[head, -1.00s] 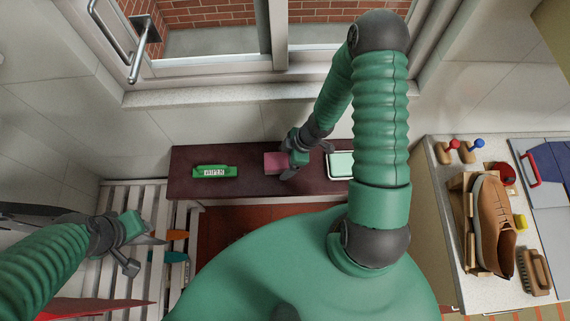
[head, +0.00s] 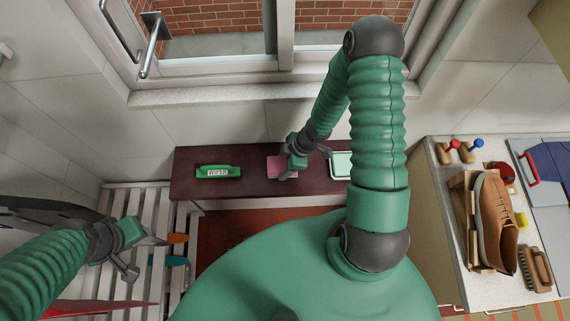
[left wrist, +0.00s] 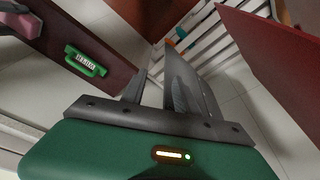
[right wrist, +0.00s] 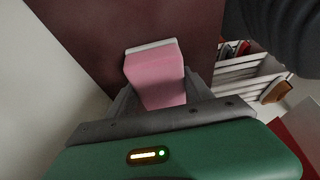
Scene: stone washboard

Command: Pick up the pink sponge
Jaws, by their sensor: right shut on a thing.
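The pink sponge (head: 277,165), with a white layer at its far end, is at the dark red-brown shelf (head: 255,182) under the window. My right gripper (head: 290,170) is shut on it. In the right wrist view the sponge (right wrist: 157,80) sits between the fingers, which are partly hidden behind it. I cannot tell whether it touches the shelf. My left gripper (head: 143,252) is off to the left, away from the sponge, open and empty. Its parted fingers show in the left wrist view (left wrist: 160,85).
A green labelled item (head: 217,171) lies on the shelf left of the sponge. A pale green tray (head: 341,164) is close on the right. The window sill (head: 230,95) and wall rise behind. A counter with a brown shoe (head: 493,222) and brushes stands at right.

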